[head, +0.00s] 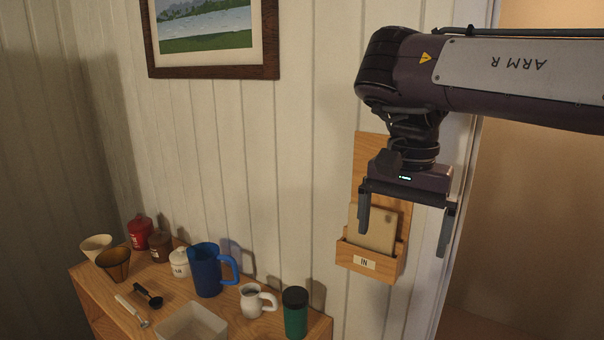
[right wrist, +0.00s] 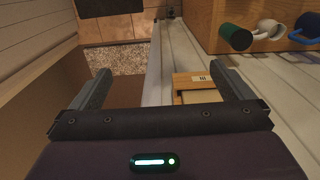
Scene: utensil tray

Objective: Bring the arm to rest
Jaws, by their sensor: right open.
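My right gripper (head: 405,222) hangs from the arm that comes in from the right in the head view, pointing down. Its two fingers are spread wide with nothing between them. It is above and right of the wooden table, in front of the wall holder marked IN. In the right wrist view the gripper (right wrist: 165,85) is also open and empty. My left gripper is not in view. A white tray (head: 170,325) stands at the table's front edge, cut off by the frame. Two utensils, one silver (head: 131,311) and one black (head: 149,295), lie on the table left of it.
The wooden table (head: 100,310) bears a blue pitcher (head: 207,272), a white mug (head: 252,301), a green canister (head: 295,315) and several jars and cups. The wall holder (head: 370,262) holds a tan item (head: 373,228). A doorway opens at right.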

